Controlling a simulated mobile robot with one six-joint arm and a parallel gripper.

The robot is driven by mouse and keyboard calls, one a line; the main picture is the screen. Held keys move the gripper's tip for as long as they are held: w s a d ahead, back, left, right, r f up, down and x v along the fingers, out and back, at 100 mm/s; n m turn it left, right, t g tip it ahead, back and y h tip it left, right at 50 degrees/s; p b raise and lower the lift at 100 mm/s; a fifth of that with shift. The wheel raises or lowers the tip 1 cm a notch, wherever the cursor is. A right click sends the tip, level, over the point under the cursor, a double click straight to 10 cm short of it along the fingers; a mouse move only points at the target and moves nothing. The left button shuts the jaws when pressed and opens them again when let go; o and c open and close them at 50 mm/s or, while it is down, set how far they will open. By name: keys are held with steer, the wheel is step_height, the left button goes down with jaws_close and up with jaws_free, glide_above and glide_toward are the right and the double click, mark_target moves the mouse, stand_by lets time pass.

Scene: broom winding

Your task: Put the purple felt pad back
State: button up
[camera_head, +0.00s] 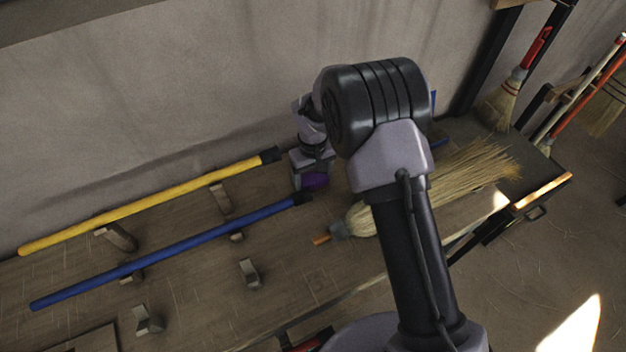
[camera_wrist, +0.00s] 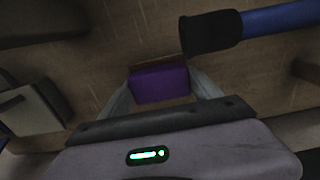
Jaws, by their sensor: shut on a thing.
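The purple felt pad (camera_wrist: 160,84) is between the fingers of my gripper (camera_wrist: 164,92) in the wrist view. The gripper is shut on it. In the head view the pad (camera_head: 316,180) shows as a small purple patch under my gripper (camera_head: 312,184), near the black ends of the two poles. The gripper points down close over the wooden bench. I cannot tell whether the pad touches the bench top.
A yellow pole (camera_head: 140,205) and a blue pole (camera_head: 170,248) lie across small blocks on the bench (camera_head: 200,300). The blue pole's black end (camera_wrist: 211,31) is close to the pad. A straw broom head (camera_head: 465,175) lies to the right, partly behind my arm. A wall stands behind.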

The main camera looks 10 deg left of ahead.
mark_target(313, 177)
steer(key=shift+f, duration=0.2)
steer(key=o, duration=1.2)
step_height(313, 177, up, 12)
steer(key=p, duration=0.4)
steer(key=shift+r, duration=0.25)
